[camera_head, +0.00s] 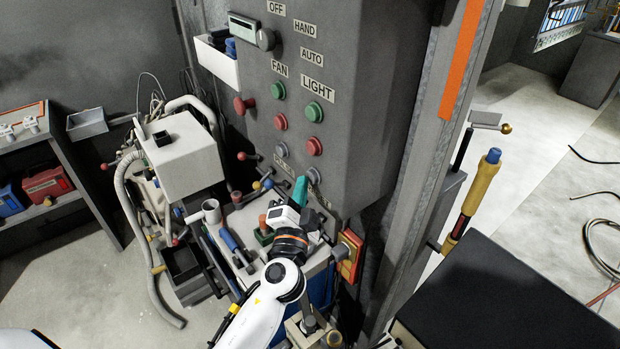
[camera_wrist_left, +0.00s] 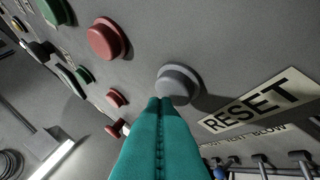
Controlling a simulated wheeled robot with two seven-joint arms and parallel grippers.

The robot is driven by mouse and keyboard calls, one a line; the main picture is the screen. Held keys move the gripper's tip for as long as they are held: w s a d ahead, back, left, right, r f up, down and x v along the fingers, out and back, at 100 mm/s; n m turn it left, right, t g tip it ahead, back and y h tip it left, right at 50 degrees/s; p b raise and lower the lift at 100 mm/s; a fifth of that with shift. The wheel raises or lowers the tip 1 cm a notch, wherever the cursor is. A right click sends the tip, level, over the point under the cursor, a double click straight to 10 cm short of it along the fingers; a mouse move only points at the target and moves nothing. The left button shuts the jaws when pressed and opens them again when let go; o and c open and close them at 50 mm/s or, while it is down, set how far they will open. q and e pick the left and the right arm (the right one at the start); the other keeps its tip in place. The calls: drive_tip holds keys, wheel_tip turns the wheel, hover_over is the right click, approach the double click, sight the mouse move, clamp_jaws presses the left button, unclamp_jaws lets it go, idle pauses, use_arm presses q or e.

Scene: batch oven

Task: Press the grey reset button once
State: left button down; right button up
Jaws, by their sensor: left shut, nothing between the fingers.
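The grey reset button (camera_wrist_left: 178,84) is round and sits on the grey panel, with the RESET label (camera_wrist_left: 250,104) beside it in the left wrist view. In the head view the grey button (camera_head: 313,175) is at the lower end of the panel, below a red button. My left gripper (camera_head: 301,186) has teal fingers, shut and empty, pointing at the panel by this button. In the wrist view the fingertips (camera_wrist_left: 160,101) overlap the button's near edge; I cannot tell whether they touch it. My right gripper is not in view.
Another grey button (camera_head: 281,150) sits to the left. Green buttons (camera_head: 314,112) and red buttons (camera_head: 314,146) are above. A cluttered bench with a blue-handled tool (camera_head: 228,239) lies below the panel. A metal post (camera_head: 425,150) stands to the right.

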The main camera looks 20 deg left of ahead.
use_arm(q)
drive_tip(key=shift+w+d, duration=0.2)
drive_tip(key=shift+w, duration=0.15)
idle(0.7)
idle(0.4)
drive_tip(key=shift+s+a, duration=0.4)
drive_tip(key=shift+s, duration=0.35)
drive_tip(key=s+a, duration=0.1)
drive_tip(key=s, duration=0.2)
drive_tip(key=s+a+b, duration=0.1)
drive_tip(key=shift+s+a, duration=0.15)
drive_tip(key=shift+a, duration=0.15)
idle(0.5)
